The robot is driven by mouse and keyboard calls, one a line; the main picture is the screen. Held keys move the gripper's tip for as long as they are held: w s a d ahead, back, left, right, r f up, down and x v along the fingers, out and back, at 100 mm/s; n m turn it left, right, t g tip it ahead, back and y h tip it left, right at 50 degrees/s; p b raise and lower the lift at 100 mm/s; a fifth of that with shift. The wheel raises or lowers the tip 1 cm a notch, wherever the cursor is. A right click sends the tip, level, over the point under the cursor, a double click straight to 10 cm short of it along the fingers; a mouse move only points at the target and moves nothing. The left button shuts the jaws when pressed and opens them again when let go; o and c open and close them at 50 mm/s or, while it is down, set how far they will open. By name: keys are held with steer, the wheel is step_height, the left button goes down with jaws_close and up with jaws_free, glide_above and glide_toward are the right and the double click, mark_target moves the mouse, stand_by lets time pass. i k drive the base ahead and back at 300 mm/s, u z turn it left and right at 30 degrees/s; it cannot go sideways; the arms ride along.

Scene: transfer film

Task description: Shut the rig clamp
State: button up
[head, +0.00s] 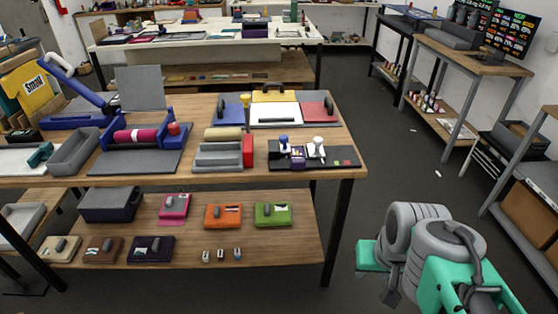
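A low dark rig (314,156) with a blue knob (284,143) and a white knob (318,146) stands at the right front of the wooden table. Another rig with blue sides (112,138) holds a magenta roll (135,134) farther left. I cannot tell which of these carries the rig clamp, or whether the clamp is open. My folded grey and teal arm (430,250) is at the lower right, apart from the table. My gripper's fingers cannot be made out.
The table (335,185) also holds a grey box with a tan roll (222,134), coloured clipboards (275,115) and a grey tray (74,150). Its lower shelf (290,240) bears several small coloured pads.

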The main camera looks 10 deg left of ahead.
mark_target(285, 148)
steer(key=z, duration=0.8)
steer(key=k, duration=0.1)
steer(key=u, duration=1.65)
steer(key=i, duration=0.8)
steer(key=z, duration=0.1)
